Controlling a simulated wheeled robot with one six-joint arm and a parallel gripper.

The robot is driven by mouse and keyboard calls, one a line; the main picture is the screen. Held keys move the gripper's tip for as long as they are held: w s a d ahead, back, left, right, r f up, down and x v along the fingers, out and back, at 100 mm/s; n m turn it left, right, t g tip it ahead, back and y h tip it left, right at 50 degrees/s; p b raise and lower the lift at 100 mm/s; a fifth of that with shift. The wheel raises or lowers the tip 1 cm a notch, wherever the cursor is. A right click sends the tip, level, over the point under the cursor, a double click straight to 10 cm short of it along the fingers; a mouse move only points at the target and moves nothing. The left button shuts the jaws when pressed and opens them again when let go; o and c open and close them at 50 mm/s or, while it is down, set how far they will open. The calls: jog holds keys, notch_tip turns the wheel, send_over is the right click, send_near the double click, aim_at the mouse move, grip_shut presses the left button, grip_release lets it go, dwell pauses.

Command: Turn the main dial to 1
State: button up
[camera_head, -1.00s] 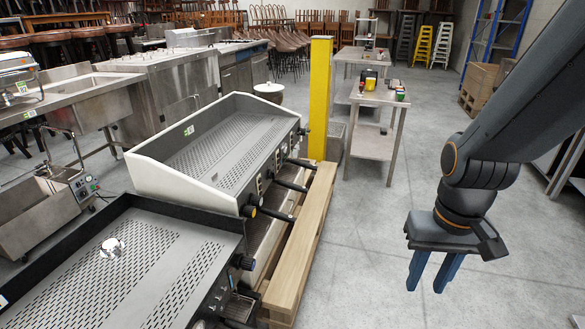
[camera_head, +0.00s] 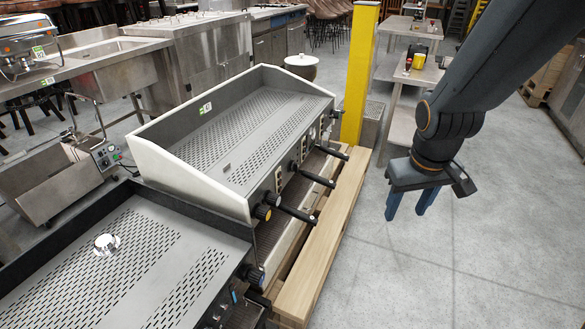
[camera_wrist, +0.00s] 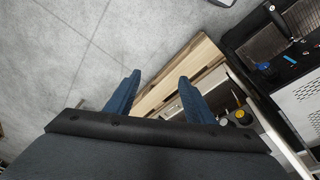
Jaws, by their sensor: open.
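My gripper (camera_head: 408,206) hangs over bare floor to the right of the coffee machines, its two blue fingers apart and empty. The fingers also show in the wrist view (camera_wrist: 158,80). The cream coffee machine (camera_head: 190,180) has a dial with a yellow face (camera_head: 262,212) and a black dial (camera_head: 273,198) at the near end of its front. A yellow-marked dial (camera_wrist: 240,114) shows right of the fingers in the wrist view. The black machine (camera_head: 237,250) has a dark dial (camera_head: 252,274) at its front corner. I cannot tell which is the main dial, or read its numbers.
Black handles (camera_head: 318,180) stick out from the cream machine's front above a wooden pallet (camera_head: 325,235). A yellow post (camera_head: 360,75) stands beyond its far end. A steel table (camera_head: 402,125) is behind my arm. The floor at right is clear.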

jog(key=w+a+f+n+t+y+b, duration=0.25)
jog(key=w+n, duration=0.25)
jog(key=w, duration=0.7)
jog(key=w+a+f+n+t+y+b, duration=0.1)
jog(key=w+a+f+n+t+b, duration=0.25)
jog(key=w, duration=0.85)
jog(key=w+a+f+n+t+y+b, duration=0.1)
jog(key=w+f+n+t+y, duration=0.15)
jog(key=w+n, duration=0.65)
jog(key=n+g+y+b, duration=0.5)
jog(key=n+y, duration=0.7)
send_near(294, 167)
jog(key=x, duration=0.7)
jog(key=shift+w+a+f, duration=0.25)
jog(key=shift+w+f, duration=0.1)
jog(key=shift+w, duration=0.2)
jog(key=shift+c, duration=0.5)
jog(key=c, duration=1)
